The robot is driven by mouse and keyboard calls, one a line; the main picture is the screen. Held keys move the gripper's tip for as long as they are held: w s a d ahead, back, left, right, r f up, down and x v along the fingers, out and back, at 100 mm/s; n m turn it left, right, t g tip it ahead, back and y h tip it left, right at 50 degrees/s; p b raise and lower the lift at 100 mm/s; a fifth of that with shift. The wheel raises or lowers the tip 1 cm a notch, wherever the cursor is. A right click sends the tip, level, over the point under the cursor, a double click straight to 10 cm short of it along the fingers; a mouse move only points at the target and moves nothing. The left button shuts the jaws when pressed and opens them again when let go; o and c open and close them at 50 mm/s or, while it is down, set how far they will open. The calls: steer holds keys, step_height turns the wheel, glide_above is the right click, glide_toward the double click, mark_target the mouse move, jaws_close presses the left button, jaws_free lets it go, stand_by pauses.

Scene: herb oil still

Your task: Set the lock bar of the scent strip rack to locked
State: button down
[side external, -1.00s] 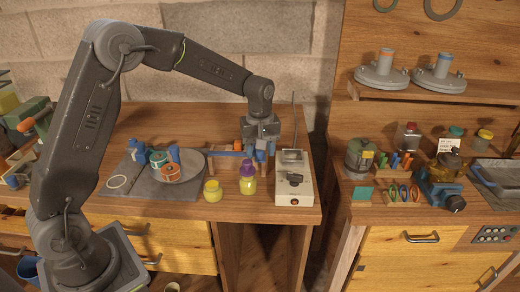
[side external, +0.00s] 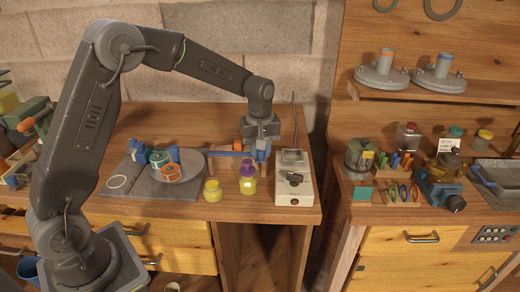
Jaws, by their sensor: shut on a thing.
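My gripper (side external: 262,152) points down over the right part of the wooden bench, behind the purple-capped jar and beside the white box. It is shut on a blue part, which I take to be the handle end of the lock bar (side external: 222,154). The blue bar runs level to the left from the gripper. The scent strip rack is mostly hidden behind the bar and gripper. An orange piece (side external: 237,146) shows just behind the bar. The jaws hide the grasped end, and I cannot tell the bar's lock position.
A purple-capped jar (side external: 248,178) and a yellow jar (side external: 212,190) stand in front. A white box (side external: 294,190) with a thin upright rod stands close on the right. A grey plate (side external: 197,165) with rolls lies left. The bench's front strip is clear.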

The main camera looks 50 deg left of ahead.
steer(key=shift+w+a+r, duration=0.1)
steer(key=shift+w+a, duration=0.65)
steer(key=c, duration=0.9)
jaws_free()
steer(key=shift+c, duration=0.2)
step_height(320, 180, up, 14)
